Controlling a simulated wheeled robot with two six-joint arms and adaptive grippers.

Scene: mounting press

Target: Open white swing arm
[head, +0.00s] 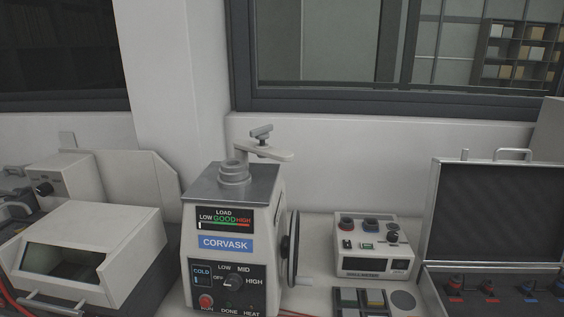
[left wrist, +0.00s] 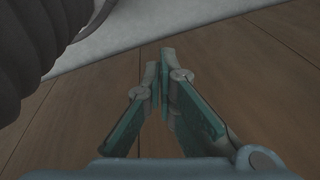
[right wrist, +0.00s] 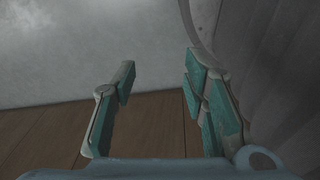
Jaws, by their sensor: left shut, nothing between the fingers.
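The white swing arm (head: 275,154) is at the top rear of the press (head: 225,213), which bears a CORVASK label. It extends to the right from a post behind the grey cylinder mouth (head: 233,172). A grey T-shaped handle (head: 262,132) stands on the arm. The arm appears turned aside, with the cylinder mouth uncovered. My left gripper (left wrist: 159,70) is shut and empty in the left wrist view, above a wooden floor. My right gripper (right wrist: 160,72) is open and empty in the right wrist view. Neither gripper shows in the head view.
A black handwheel (head: 292,248) is on the press's right side. A white machine with a window (head: 95,235) stands left. A small control box (head: 372,245) and an open case (head: 433,205) stand right. A wall and window frame (head: 400,105) are behind.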

